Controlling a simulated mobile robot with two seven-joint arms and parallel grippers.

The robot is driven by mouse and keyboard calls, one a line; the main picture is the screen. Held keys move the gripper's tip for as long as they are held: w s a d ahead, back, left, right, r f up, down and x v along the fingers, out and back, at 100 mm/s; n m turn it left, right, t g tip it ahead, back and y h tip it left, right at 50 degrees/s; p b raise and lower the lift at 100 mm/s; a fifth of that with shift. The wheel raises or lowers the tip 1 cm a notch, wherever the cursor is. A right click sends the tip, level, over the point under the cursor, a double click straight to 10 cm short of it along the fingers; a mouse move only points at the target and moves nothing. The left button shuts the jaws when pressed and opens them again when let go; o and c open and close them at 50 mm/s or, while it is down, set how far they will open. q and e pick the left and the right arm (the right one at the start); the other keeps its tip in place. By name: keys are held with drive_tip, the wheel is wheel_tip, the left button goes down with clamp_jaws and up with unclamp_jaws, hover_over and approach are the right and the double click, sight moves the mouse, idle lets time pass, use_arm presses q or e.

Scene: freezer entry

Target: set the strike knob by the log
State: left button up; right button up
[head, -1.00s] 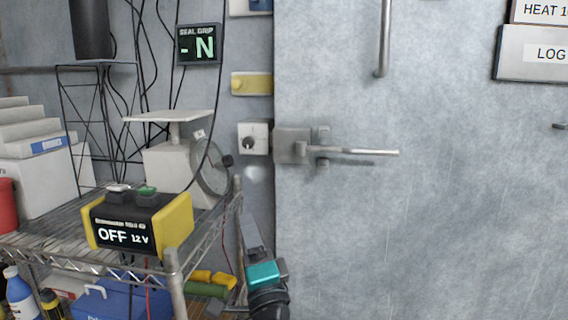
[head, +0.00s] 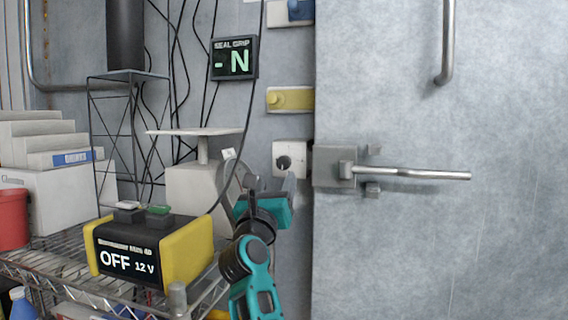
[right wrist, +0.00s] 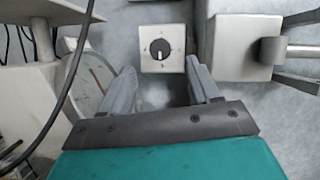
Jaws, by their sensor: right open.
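The strike knob (head: 284,162) is a round black dial with a white pointer on a pale square plate, on the wall just left of the door latch. In the right wrist view the knob (right wrist: 160,49) sits ahead of the fingers, its pointer aimed downward. My right gripper (head: 280,186) is just below the plate in the head view. In the right wrist view the gripper (right wrist: 163,82) is open, one finger on each side below the plate, with nothing between them. The log sign is out of the head view now. My left gripper is not in view.
The door handle and latch (head: 400,173) stand just right of the knob. A scale (head: 195,180) and a yellow-black booster reading OFF 12 V (head: 145,250) crowd the wire shelf at left. Black cables hang nearby. A seal grip display (head: 234,60) is above.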

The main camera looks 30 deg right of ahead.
sight(282, 164)
drive_tip(key=x, duration=0.9)
drive_tip(key=shift+w+d, duration=0.1)
drive_tip(key=shift+c, duration=0.2)
